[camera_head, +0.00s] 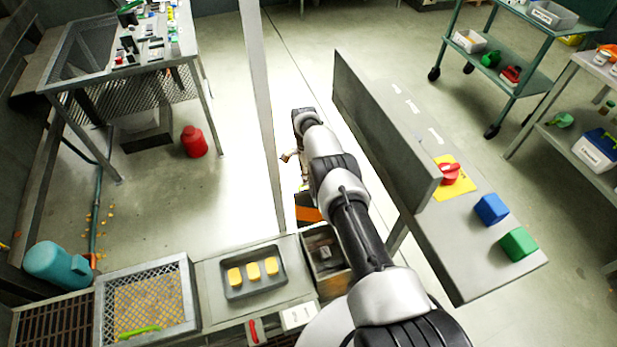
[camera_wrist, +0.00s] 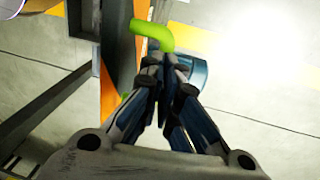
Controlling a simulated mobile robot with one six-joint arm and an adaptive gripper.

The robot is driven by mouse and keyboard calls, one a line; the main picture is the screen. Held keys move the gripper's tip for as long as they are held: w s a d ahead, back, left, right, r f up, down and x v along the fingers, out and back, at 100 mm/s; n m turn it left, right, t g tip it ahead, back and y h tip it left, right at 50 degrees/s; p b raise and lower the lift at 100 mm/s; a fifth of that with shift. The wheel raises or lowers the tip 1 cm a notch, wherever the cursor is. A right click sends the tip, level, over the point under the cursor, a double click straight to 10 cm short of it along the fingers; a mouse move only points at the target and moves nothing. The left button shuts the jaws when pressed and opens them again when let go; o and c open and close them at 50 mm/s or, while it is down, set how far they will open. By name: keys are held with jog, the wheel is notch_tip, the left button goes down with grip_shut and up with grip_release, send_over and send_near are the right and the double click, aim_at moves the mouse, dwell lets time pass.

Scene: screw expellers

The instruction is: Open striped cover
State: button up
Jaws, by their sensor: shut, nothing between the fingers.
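The striped cover, with orange and dark bands, shows at left of centre in the wrist view (camera_wrist: 108,88). An orange and black patch low beside my arm in the head view (camera_head: 308,214) looks like part of it. A bright green curved handle (camera_wrist: 152,33) stands out near the cover's upper part; a second green bit shows lower down at the cover's edge. My gripper (camera_wrist: 161,68) is shut and empty, its tips just below the handle's bent end. I cannot tell whether they touch it. In the head view my arm hides most of the cover, and the gripper is not clear.
A teal cylinder (camera_wrist: 192,76) lies behind my fingers. A grey bench with a yellow-button tray (camera_head: 253,272) is in front.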

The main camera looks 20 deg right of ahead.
jog(key=o, duration=0.5)
jog(key=shift+g, duration=0.4)
jog(key=f, duration=0.1)
jog(key=s+f, duration=0.2)
jog(key=shift+s+d+f, duration=0.15)
jog(key=shift+s+d, duration=0.1)
jog(key=shift+d, duration=0.05)
jog(key=v, duration=1.3)
jog(key=shift+a, duration=0.15)
